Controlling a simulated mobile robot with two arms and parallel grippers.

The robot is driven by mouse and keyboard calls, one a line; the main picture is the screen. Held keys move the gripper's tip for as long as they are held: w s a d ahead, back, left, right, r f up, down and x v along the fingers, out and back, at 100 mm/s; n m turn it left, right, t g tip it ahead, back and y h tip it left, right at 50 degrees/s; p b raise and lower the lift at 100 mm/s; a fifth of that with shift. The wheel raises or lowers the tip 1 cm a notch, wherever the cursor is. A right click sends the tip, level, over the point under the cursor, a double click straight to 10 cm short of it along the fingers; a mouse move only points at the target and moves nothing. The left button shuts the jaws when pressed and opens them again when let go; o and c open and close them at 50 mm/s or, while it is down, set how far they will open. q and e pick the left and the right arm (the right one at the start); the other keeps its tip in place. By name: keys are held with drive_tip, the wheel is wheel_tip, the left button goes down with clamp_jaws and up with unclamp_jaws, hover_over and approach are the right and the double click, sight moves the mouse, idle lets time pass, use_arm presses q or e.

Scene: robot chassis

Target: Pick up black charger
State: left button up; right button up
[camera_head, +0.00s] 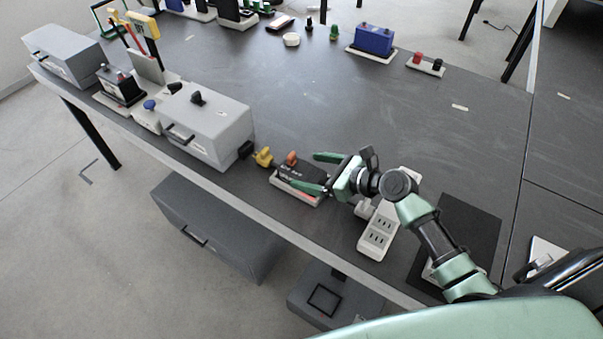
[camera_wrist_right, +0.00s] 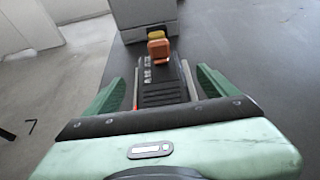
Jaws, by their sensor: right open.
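A black box-shaped device with pale lettering (camera_head: 298,173) lies on a light base near the table's front edge; it looks like a charger. In the right wrist view its dark ribbed top (camera_wrist_right: 160,92) lies between the fingers. My right gripper (camera_head: 304,170) is open, with one green finger on either side of the device. The wrist view also shows the right gripper (camera_wrist_right: 161,80) spread, with gaps beside the device. An orange plug-like piece (camera_head: 291,158) stands at its far end. A small black plug-like piece (camera_head: 245,149) sits farther left. My left gripper is out of view.
A yellow piece (camera_head: 263,157) and a grey box (camera_head: 208,132) stand left of the device. A white power strip (camera_head: 377,240) lies to the right, beneath my right arm. A blue box (camera_head: 374,40) stands at the back. The table's middle is clear.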

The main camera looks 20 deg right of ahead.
sight(301, 169)
drive_tip(key=x, duration=0.3)
drive_tip(key=shift+s+f, duration=0.1)
drive_tip(key=shift+f, duration=0.05)
drive_tip(key=shift+w+a+f, duration=0.15)
drive_tip(key=shift+w, duration=0.1)
drive_tip(key=c, duration=1.6)
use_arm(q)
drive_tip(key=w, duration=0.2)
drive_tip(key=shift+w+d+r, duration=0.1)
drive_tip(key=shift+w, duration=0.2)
use_arm(e)
clamp_jaws()
